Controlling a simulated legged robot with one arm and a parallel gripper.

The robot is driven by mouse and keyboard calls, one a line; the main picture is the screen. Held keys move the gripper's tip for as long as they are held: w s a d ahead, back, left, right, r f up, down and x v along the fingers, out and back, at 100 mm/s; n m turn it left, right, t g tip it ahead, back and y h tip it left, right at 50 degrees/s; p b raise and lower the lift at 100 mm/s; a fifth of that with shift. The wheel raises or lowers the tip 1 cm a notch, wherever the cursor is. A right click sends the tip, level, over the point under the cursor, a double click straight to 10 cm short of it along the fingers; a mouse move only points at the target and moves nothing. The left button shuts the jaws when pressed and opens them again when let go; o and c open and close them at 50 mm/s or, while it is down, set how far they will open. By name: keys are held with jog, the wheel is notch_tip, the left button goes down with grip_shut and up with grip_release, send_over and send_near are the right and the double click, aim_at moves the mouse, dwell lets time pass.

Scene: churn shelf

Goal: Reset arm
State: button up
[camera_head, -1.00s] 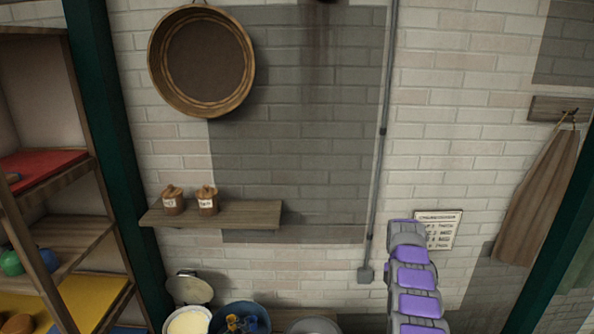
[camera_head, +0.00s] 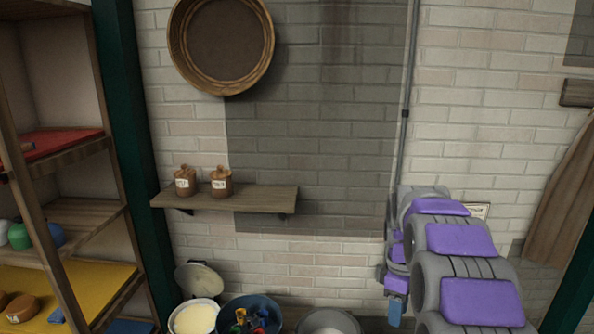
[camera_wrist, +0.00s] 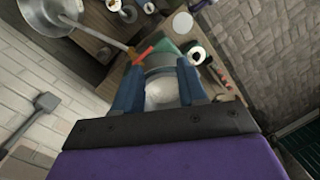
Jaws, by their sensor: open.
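My arm, grey with purple panels, rises at the right of the head view. My gripper (camera_head: 394,313) hangs below its bend, its blue fingers pointing down and mostly hidden behind the arm. In the wrist view my gripper (camera_wrist: 160,72) shows two blue fingers spread apart. A pale round thing shows in the gap between them; I cannot tell its distance, but neither finger is clearly closed on it.
A wooden wall shelf (camera_head: 262,199) holds two brown jars. A tall rack (camera_head: 137,280) stands at left. Below are a cream-filled pot (camera_head: 194,318), a blue tub (camera_head: 275,304) of small items and a metal bowl (camera_head: 328,322). The wrist view shows a cluttered wooden surface (camera_wrist: 95,44).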

jog(key=s+a+f+m+b, duration=0.3)
jog(key=s+f+b, duration=0.1)
jog(key=s, duration=0.8)
jog(key=s+a+f+m+b, duration=0.3)
jog(key=s+f+m+b, duration=0.1)
jog(key=s, duration=0.9)
jog(key=s+a+f+m+b, duration=0.3)
jog(key=s+f+m+b, duration=0.1)
jog(key=s, duration=0.8)
notch_tip(320, 180, down, 2)
jog(key=shift+s+a+f+b, duration=0.1)
jog(key=shift+s+a+b, duration=0.15)
jog(key=shift+b, duration=0.45)
